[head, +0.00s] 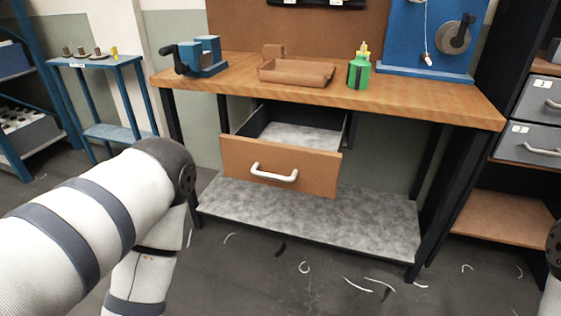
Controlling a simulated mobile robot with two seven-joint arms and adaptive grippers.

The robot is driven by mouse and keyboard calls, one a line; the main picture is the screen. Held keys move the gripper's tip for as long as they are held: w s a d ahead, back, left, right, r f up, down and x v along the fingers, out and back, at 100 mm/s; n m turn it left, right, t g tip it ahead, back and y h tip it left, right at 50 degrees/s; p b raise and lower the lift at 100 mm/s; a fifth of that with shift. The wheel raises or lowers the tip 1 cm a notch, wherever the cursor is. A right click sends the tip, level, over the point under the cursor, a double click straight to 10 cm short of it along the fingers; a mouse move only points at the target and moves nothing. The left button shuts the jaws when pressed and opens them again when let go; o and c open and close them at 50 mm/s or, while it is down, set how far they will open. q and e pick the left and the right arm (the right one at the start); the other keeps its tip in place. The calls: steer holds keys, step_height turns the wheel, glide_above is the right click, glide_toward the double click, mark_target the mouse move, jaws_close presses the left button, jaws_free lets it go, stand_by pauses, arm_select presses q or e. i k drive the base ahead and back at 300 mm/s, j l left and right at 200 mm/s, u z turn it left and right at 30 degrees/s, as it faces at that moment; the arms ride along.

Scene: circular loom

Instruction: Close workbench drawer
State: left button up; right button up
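The workbench (430,103) has a wooden top and a dark frame. Its drawer (318,172) hangs under the top and is pulled open toward me. The drawer has a wooden front with a white bar handle (274,174), and its grey inside looks empty. My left arm reaches in from the left, in front of the bench's left side, and its gripper is not in view. Only a small piece of my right arm shows at the right edge, and its gripper is not in view either.
A blue vise (208,58), a wooden tray (297,73) and a green holder (358,72) stand on the bench top. A grey lower shelf (330,218) lies below the drawer. A cabinet with grey drawers (530,143) is at right. Pale scraps litter the floor.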

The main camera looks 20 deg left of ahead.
mark_target(292, 146)
steer(key=i+j+u, duration=0.1)
steer(key=i+u, duration=0.35)
steer(key=i, duration=0.9)
